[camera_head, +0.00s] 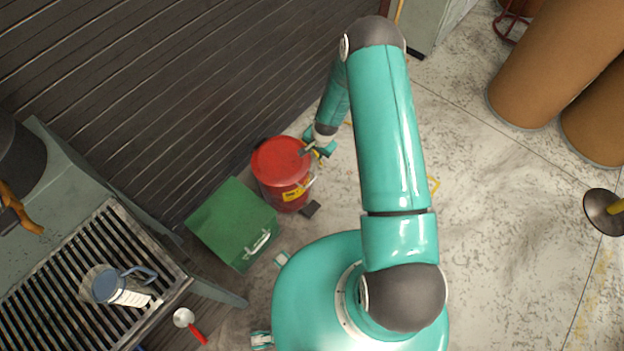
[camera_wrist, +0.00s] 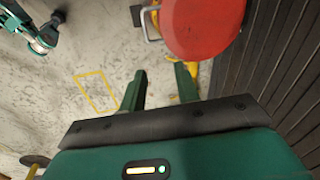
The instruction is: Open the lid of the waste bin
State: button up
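The red waste bin (camera_head: 272,187) stands on the floor by the dark slatted wall, with a yellow label on its side. Its round red lid (camera_head: 278,158) lies flat on top and looks closed. The lid also fills the top of the wrist view (camera_wrist: 203,22). My gripper (camera_head: 312,149) is at the right edge of the bin, close to the lid's rim; I cannot tell whether it touches. In the wrist view my gripper (camera_wrist: 161,72) has its two green fingers apart, with bare floor between them. The lid is beyond the fingertips.
A green metal box (camera_head: 228,220) with a handle stands just left of the bin. A slatted bench (camera_head: 90,265) holds a blue-grey jug (camera_head: 108,287). Large brown drums (camera_head: 550,65) stand at the upper right. The floor right of my arm is mostly clear.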

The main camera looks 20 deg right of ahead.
jog(key=m, duration=0.1)
send_near(312, 180)
jog(key=x, duration=0.7)
jog(key=shift+s+a+f, duration=0.2)
jog(key=shift+a+f, duration=0.1)
jog(key=shift+c, duration=0.4)
grip_shut()
